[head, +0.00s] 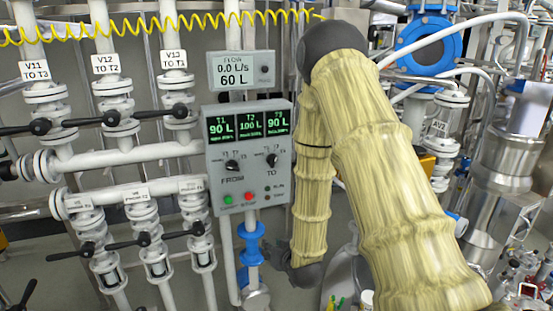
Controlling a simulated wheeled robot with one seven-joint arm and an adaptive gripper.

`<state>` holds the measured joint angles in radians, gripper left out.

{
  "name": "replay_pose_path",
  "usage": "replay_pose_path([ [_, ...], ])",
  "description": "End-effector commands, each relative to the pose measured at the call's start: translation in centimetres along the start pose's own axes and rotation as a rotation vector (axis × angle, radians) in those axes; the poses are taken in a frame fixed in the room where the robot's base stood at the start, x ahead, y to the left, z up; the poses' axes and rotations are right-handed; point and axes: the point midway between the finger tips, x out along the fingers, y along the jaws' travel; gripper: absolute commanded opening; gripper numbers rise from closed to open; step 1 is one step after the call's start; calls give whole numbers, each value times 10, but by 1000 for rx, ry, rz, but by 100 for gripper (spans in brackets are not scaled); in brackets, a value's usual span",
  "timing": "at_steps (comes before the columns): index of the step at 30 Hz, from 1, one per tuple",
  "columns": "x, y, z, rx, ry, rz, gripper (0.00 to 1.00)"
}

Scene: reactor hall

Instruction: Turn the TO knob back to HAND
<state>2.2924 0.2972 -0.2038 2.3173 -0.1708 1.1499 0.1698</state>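The TO knob (272,160) is a small black knob on the right of the grey control panel (215,184). Small labels surround it, too small to read surely, and I cannot tell exactly which one its pointer faces. The black FROM knob (232,165) is to its left. My arm, in a yellowish sleeve, bends down just right of the panel. My gripper (290,268) is the dark end low beneath the sleeve, below and right of the panel, apart from the knob. Its fingers are small and partly hidden; I cannot tell if they are open.
The panel has a green button (228,199), a red button (250,196) and three tank readouts. A flow display (243,70) above reads 0.0 L/s and 60 L. Valves and pipes crowd the left; a steel vessel (510,190) stands right.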

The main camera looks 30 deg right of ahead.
Motion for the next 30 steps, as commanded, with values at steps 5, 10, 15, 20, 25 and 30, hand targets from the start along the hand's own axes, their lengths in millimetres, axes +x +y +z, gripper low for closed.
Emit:
replay_pose_path([
  [5,-10,11,-118,70,235,-27,32],
  [10,-26,22,-191,117,390,-50,32],
  [15,-36,28,-224,139,464,-62,32],
  [20,-33,29,-234,142,479,-65,32],
  [25,-14,29,-244,142,479,-64,32],
  [30,11,27,-257,141,478,-65,32],
])
